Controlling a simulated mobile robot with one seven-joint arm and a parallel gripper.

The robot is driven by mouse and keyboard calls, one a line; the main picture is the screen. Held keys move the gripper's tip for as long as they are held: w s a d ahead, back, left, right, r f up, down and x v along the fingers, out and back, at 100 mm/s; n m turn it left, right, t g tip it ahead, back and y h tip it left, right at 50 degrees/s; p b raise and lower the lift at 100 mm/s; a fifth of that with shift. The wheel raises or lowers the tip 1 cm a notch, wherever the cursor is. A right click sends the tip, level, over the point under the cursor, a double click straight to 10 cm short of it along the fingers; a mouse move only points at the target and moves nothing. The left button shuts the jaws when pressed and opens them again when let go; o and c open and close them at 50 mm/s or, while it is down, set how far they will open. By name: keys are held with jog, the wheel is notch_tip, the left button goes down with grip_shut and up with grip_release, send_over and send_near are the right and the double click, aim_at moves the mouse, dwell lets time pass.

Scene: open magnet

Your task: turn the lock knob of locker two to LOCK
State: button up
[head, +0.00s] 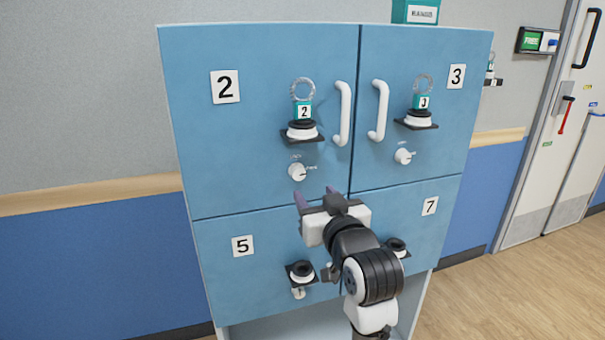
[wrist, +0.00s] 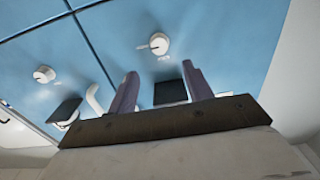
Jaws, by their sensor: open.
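The lock knob of locker two (head: 297,172) is a small white dial on the blue door marked 2 (head: 240,140), below a dark shelf. Tiny lettering stands above it and to its right, too small to read. In the wrist view the knob (wrist: 158,43) shows with a dark pointer mark towards the picture's left. My gripper (head: 317,197) is open and empty, just below and right of the knob in the head view. Its two purple fingers also show in the wrist view (wrist: 160,72), apart from the knob, which lies beyond and between the tips.
Locker two's shelf (head: 302,138) carries a white-and-black base with a 2 tag and ring. White handles (head: 342,114) (head: 379,111) stand out beside the door seam. Locker three's knob (head: 403,156) is to the right. Lower doors 5 and 7 have small shelves (head: 301,274).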

aim_at(299, 174)
jog(key=p+x, duration=0.2)
jog(key=x, duration=0.7)
jog(key=shift+w+a, duration=0.1)
jog(key=shift+w, duration=0.2)
jog(key=shift+c, duration=0.3)
jog(key=c, duration=0.9)
